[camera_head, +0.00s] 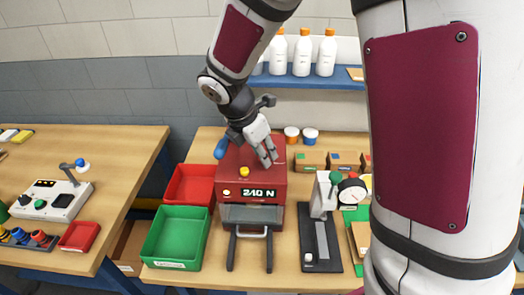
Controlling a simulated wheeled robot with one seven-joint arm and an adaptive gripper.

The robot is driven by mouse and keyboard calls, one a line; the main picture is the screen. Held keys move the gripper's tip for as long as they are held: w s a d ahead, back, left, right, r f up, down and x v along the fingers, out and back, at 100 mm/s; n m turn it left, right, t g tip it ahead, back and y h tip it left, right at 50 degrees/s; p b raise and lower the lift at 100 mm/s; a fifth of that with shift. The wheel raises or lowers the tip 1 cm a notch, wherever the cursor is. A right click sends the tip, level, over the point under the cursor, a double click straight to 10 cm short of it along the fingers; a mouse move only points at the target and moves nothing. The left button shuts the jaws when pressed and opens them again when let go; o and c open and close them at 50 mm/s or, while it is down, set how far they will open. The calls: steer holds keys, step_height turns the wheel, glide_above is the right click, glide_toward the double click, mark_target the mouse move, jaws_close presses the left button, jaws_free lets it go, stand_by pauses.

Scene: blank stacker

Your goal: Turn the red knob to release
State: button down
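A dark red machine (279,184) stands on the right-hand table, with a display reading "240 N" and a yellow button (244,171) on its top. A grey drawer-like part with a handle (250,234) is at its front. My gripper (267,158) points down over the machine's top, right of the yellow button. Its fingers look close together, but I cannot tell whether they are shut or touching anything. I cannot make out a red knob; my gripper covers part of the machine's top. A blue rounded part (221,146) shows at the machine's back left.
A red bin (177,184) and a green bin (164,248) stand left of the machine. A black-based gauge stand (321,247) is to its right. Small boxes (310,160) and jars are behind, with bottles (302,55) on a blue shelf. A left table (112,150) holds a control box.

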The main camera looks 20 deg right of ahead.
steer(key=shift+m, duration=0.4)
steer(key=m+g, duration=0.1)
steer(key=m, duration=0.2)
steer(key=shift+w+m+g, duration=0.2)
steer(key=shift+m+g, duration=0.1)
steer(key=shift+g, duration=0.1)
steer(key=m, duration=0.2)
steer(key=m+g+b, duration=0.1)
steer(key=m, duration=0.1)
steer(key=shift+w+g, duration=0.2)
steer(key=shift+g, duration=0.1)
steer(key=m+g+y, duration=0.1)
steer(key=m, duration=0.4)
steer(key=shift+w+d+b, duration=0.1)
steer(key=shift+w+b, duration=0.05)
steer(key=shift+b, duration=0.15)
steer(key=shift+d+m+g+y, duration=0.1)
steer(key=shift+m+g+y, duration=0.25)
steer(key=shift+m, duration=0.8)
steer(key=shift+m+g+y, duration=0.35)
steer(key=shift+m, duration=0.8)
steer(key=shift+b, duration=0.3)
steer(key=c, duration=1.2)
jaws_free()
steer(key=shift+c, duration=0.2)
